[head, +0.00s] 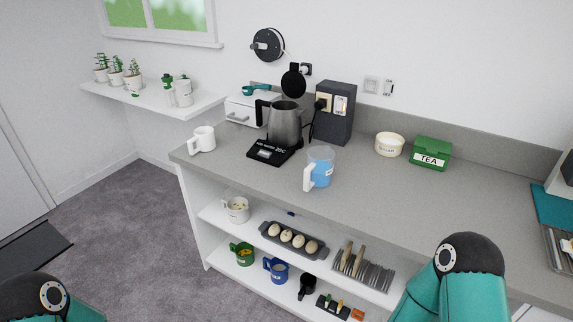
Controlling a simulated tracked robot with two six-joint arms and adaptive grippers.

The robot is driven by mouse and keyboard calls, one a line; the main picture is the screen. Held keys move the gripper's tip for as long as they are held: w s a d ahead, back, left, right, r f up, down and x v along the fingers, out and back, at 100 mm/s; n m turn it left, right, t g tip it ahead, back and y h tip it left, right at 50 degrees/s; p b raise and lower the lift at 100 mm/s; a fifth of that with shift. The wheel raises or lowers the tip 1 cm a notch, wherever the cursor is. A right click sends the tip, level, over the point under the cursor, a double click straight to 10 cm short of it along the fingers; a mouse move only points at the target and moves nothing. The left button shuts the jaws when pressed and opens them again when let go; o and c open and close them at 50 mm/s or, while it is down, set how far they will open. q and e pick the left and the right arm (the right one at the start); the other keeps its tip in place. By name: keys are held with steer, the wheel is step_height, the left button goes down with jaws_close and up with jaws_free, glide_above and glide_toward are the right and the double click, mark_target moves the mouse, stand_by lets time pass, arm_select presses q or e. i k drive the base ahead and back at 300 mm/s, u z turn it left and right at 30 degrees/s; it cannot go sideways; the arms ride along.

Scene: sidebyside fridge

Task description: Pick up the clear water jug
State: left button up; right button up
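The clear water jug (322,165) stands upright on the grey counter (395,183), near its front edge. It holds blue water, and its white handle (308,178) faces left and toward the front. The jug stands free, with nothing touching it. My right arm shows as teal links with a dark joint at the bottom right. Neither gripper is in the picture, and both visible arm parts are well apart from the jug.
A steel kettle (285,124) on a black base (270,152) stands behind and left of the jug. A white mug (203,139) is at the counter's left end. A white bowl (389,145) and green tea box (431,153) stand behind right. Shelves below hold eggs, mugs and a rack.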

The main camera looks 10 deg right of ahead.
mark_target(318, 174)
steer(key=u, duration=0.05)
steer(key=i, duration=0.9)
steer(key=z, duration=0.35)
